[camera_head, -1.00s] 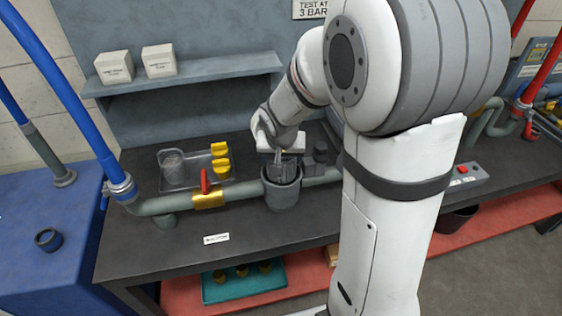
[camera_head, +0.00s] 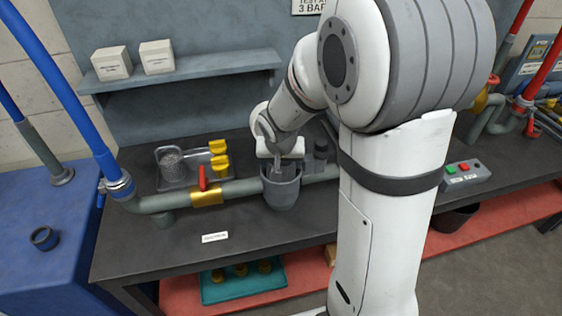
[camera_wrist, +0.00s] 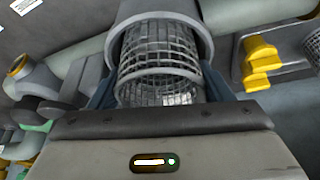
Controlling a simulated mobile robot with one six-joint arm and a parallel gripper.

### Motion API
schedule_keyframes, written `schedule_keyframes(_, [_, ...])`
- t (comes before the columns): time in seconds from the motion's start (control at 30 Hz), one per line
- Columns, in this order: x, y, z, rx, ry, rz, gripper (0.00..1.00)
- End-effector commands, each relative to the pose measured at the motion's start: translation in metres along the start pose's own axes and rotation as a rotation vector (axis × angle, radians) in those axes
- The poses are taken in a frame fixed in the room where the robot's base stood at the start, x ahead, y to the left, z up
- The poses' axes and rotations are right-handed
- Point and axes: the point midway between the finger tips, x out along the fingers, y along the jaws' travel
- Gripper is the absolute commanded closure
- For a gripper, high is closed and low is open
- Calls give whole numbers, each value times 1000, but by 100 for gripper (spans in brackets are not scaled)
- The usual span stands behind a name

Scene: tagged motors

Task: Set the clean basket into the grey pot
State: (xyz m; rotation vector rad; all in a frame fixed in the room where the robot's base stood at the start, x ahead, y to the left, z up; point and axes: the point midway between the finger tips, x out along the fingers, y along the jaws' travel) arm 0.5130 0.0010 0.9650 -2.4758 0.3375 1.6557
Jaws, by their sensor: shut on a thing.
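The grey pot (camera_head: 282,194) stands upright on the dark bench, in the pipe line; in the wrist view its rim (camera_wrist: 205,48) shows behind the mesh basket. My gripper (camera_head: 283,173) points down into the pot's mouth. In the wrist view my gripper (camera_wrist: 160,82) has a finger on each side of a wire mesh basket (camera_wrist: 158,65) and is shut on it. The basket's far end is inside the pot; its near end shows between the fingers. Whether it touches the pot's bottom is hidden.
Yellow parts (camera_head: 219,160) stand beside the second basket. A brass valve with a red handle (camera_head: 204,180) is on the pipe left of the pot. A button box (camera_head: 466,175) stands at the right. The bench front is mostly clear around a white label (camera_head: 215,237).

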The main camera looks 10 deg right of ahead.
Motion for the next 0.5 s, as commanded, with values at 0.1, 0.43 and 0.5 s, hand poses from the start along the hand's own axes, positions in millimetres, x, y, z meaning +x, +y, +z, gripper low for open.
schedule_keyframes(0.1, [-1, 0, 0, 0, 0, 0, 21])
schedule_keyframes(0.43, [-12, -1, -5, -1, 2, -1, 19])
schedule_keyframes(0.5, [-19, -1, -8, -2, 1, -1, 19])
